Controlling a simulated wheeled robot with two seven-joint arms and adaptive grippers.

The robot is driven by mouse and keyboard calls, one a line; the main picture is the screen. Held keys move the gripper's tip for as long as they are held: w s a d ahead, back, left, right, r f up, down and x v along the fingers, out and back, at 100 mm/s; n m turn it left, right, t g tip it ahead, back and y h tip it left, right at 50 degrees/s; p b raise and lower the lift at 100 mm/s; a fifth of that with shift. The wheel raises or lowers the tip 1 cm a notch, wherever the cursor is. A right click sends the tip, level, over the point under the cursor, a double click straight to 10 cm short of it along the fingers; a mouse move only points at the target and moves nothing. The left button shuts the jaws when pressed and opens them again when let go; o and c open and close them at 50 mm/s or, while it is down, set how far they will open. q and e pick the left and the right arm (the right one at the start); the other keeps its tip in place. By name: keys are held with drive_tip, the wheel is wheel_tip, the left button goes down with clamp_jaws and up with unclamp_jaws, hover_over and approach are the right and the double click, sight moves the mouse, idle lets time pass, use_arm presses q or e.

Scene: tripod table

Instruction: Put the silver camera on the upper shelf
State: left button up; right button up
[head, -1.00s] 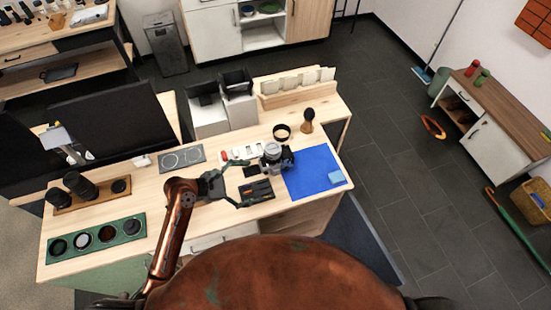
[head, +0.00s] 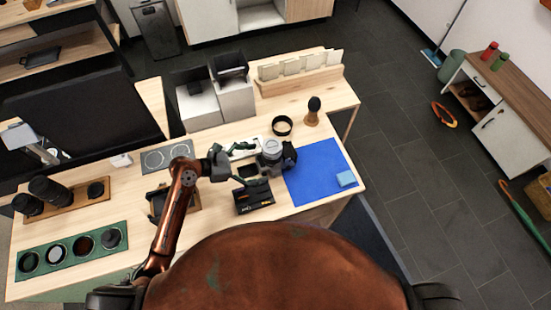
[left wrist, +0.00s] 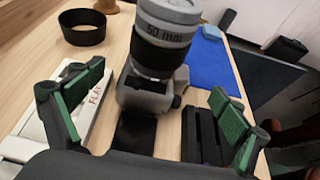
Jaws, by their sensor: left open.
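The silver camera (head: 271,153) stands on the wooden table, at the left edge of the blue mat (head: 312,172). In the left wrist view the camera (left wrist: 148,97) has a grey body and a dark lens with a grey ring marked "50 mm". My left gripper (head: 252,164) is open just left of the camera, low over the table. In the left wrist view the green-padded fingers of the gripper (left wrist: 157,88) are spread, with the camera ahead between them. I cannot tell of any contact. My right gripper is not in view. A two-level wooden shelf unit (head: 72,58) is at the back left, its upper level cut off.
A black case (head: 254,197) lies in front of the gripper. A black ring (head: 282,125) and a brush (head: 313,111) stand behind the camera. A light blue block (head: 346,179) is on the mat, otherwise bare. A wooden card rack (head: 300,78) stands at the back.

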sight(266, 162)
use_arm(q)
drive_tip(key=shift+x, duration=1)
drive_tip(key=shift+w+d+f, duration=0.15)
drive_tip(key=shift+d, duration=0.4)
drive_tip(key=b+x, duration=0.1)
drive_tip(key=x, duration=0.3)
drive_tip(key=shift+d+f, duration=0.1)
drive_tip(key=shift+c, duration=0.5)
drive_tip(key=c, duration=1.7)
drive_tip(key=shift+r, duration=0.2)
drive_tip(key=shift+c, duration=0.5)
drive_tip(key=shift+w, duration=0.1)
